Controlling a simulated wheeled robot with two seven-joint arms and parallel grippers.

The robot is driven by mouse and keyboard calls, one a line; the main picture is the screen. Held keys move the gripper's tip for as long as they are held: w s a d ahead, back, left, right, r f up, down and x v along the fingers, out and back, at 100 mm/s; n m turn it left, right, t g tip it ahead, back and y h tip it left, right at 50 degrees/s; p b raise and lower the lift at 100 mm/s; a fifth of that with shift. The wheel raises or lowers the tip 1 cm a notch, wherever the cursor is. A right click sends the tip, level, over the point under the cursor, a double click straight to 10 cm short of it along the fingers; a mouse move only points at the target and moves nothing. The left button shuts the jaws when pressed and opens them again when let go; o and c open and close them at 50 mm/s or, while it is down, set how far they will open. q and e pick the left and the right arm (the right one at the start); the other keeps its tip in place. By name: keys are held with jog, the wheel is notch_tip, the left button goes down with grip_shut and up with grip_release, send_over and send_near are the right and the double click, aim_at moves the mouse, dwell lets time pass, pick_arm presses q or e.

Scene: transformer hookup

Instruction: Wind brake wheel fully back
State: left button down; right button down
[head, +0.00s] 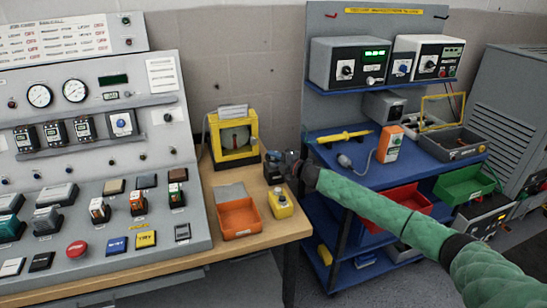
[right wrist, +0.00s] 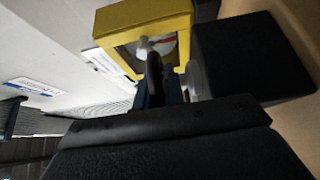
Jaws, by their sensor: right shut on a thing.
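My right gripper (head: 273,160) reaches in from the right, over the bench's right end, beside a yellow-framed unit (head: 233,140) with a round disc in its window. In the right wrist view the gripper's dark fingers (right wrist: 167,82) are shut on a small pale grey round part, apparently the brake wheel (right wrist: 194,82), mostly hidden by the fingers. That part sits against a black block (right wrist: 250,55), which also shows below the gripper in the head view (head: 273,177). The yellow frame (right wrist: 140,20) is just beyond the fingers. My left gripper is not in view.
An orange tray (head: 239,220) and a yellow box with a knob (head: 280,205) stand in front on the wooden bench (head: 265,240). A sloped control panel (head: 100,150) fills the left. A blue shelf cart (head: 345,145) with instruments and bins stands right, under my right arm.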

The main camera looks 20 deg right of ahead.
jog(key=shift+n+g+y, duration=0.4)
jog(key=shift+n+y, duration=0.1)
jog(key=shift+y, duration=0.1)
jog(key=shift+f+n+g+y, duration=0.1)
jog(key=shift+n+g+y, duration=0.2)
jog(key=shift+y, duration=0.1)
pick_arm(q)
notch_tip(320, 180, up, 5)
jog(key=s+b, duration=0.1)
pick_arm(e)
jog(key=shift+n+g+y, duration=0.6)
jog(key=shift+g+y, duration=0.1)
jog(key=shift+b, duration=0.3)
jog(key=n+g+y+b, duration=0.3)
jog(key=g, duration=0.1)
jog(key=shift+f+b, duration=0.15)
jog(key=shift+b, duration=0.15)
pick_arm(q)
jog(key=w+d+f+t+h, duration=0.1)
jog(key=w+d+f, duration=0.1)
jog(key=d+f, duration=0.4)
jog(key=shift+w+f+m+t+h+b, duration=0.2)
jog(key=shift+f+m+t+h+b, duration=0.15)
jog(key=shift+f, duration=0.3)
pick_arm(e)
jog(key=shift+n+g, duration=0.5)
jog(key=shift+g, duration=0.2)
